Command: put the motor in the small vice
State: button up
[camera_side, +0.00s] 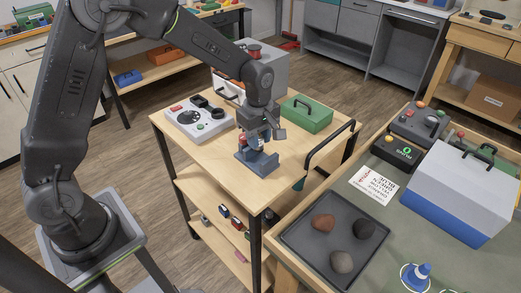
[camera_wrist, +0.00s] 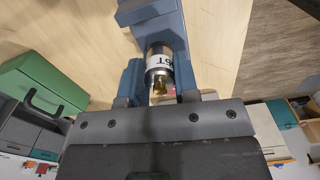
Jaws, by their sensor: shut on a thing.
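The small vice (camera_side: 260,162) is blue-grey and stands on the wooden trolley top. In the wrist view its blue body (camera_wrist: 157,14) runs down from the top edge. The motor (camera_wrist: 159,59) is a silver cylinder with a white lettered band and a brass-coloured end facing the camera. My gripper (camera_wrist: 160,89) is shut on the motor, with blue-grey parts close on both sides of it. In the side view my gripper (camera_side: 256,132) is low, directly over the vice. The gripper covers much of the motor, and I cannot tell whether it touches the vice jaws.
A control box (camera_side: 199,120) stands left of the vice and a green case (camera_side: 306,114) behind it to the right. A black handle (camera_side: 329,147) rises at the trolley's right edge. On the right bench are a tray (camera_side: 310,252) of rocks and a blue-white toolbox (camera_side: 459,193).

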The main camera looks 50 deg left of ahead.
aim_at(261, 150)
jog(key=shift+w+d+f, duration=0.1)
jog(key=shift+d+f, duration=0.15)
jog(key=shift+f, duration=1.9)
jog(key=shift+f, duration=0.2)
jog(key=o, duration=0.9)
jog(key=shift+o, duration=0.2)
notch_tip(261, 150, up, 13)
jog(key=shift+f, duration=0.2)
